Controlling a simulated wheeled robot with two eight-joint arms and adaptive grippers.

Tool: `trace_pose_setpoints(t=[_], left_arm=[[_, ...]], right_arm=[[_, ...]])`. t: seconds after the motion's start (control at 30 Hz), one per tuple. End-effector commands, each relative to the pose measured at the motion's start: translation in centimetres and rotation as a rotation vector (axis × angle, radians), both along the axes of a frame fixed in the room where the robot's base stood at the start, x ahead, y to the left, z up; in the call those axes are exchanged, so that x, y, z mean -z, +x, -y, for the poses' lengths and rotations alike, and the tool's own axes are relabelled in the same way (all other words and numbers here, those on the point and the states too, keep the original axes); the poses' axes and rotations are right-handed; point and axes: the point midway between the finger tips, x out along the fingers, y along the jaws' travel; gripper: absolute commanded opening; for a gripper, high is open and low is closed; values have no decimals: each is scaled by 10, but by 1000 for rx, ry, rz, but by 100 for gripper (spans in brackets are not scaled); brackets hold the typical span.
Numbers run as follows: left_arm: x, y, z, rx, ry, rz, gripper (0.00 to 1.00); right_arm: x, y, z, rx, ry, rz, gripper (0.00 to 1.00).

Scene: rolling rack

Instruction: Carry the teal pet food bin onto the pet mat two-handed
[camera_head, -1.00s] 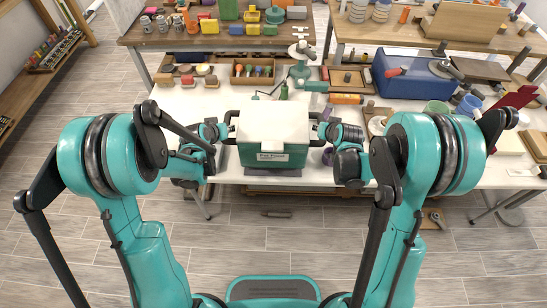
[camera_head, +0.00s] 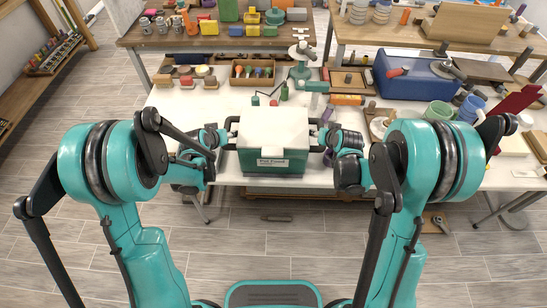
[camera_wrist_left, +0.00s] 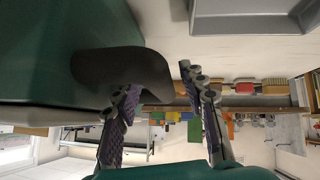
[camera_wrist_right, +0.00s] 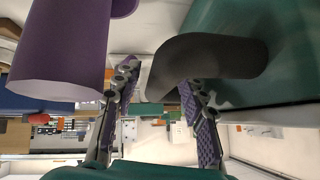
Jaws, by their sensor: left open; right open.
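The teal pet food bin (camera_head: 270,163) has a pale lid and a white "Pet Food" label, and stands upright near the front edge of the white table. Dark handles stick out from both sides. My left gripper (camera_head: 222,137) is open beside its left handle, which shows close to the fingers in the left wrist view (camera_wrist_left: 125,68). My right gripper (camera_head: 328,140) is open by the other handle, which overlaps a finger in the right wrist view (camera_wrist_right: 205,62). I cannot tell whether either handle lies between the fingers. I cannot make out the pet mat; the bin's underside is hidden.
A purple cup (camera_wrist_right: 62,45) is close to my right gripper. A grey tray (camera_wrist_left: 250,15) is near my left gripper. A teal stand (camera_head: 302,72) and a wooden box of bulbs (camera_head: 255,72) are behind the bin. A blue case (camera_head: 412,80) and cups crowd the right.

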Motion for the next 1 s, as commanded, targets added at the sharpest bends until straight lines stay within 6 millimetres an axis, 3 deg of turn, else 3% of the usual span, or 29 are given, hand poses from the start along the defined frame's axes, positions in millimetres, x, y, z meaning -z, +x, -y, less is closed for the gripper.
trace_pose_setpoints(t=[0.23, 0.7, 1.0], left_arm=[[-13, -13, -3, -1, -1, 0, 42], [-71, -72, -17, 0, 0, 0, 42], [-83, -84, -20, -1, -1, 0, 42]], right_arm=[[0, 0, 0, 0, 0, 0, 42], [0, 0, 0, 0, 0, 0, 42], [-2, -2, 0, 0, 0, 0, 42]])
